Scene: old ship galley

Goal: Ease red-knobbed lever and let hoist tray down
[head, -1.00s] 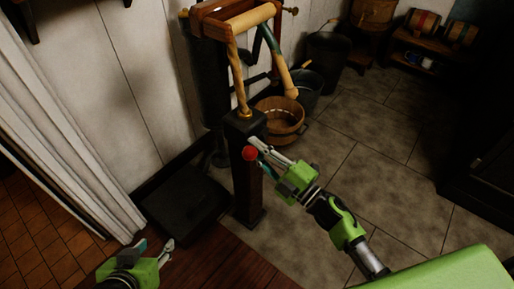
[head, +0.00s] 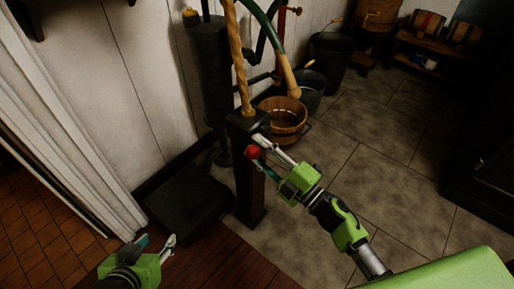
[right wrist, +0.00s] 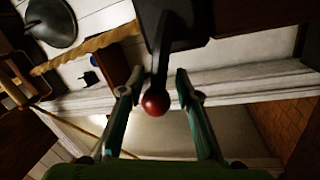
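The red knob (head: 252,152) sits at the end of a dark lever on the black post (head: 249,190). In the right wrist view the knob (right wrist: 155,103) hangs from the lever (right wrist: 160,55). My right gripper (head: 260,153) is open, with one finger on each side of the knob and gaps visible in the wrist view. A tan rope (head: 240,60) rises from the post top out of the head view. A wooden frame, seemingly the hoist tray (right wrist: 14,82), shows partly at the left of the wrist view. My left gripper (head: 157,243) is open and empty at lower left.
A wooden bucket (head: 285,120) and dark buckets (head: 328,58) stand behind the post. A dark flat box (head: 188,203) lies left of the post. The tiled floor (head: 370,150) at right is clear.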

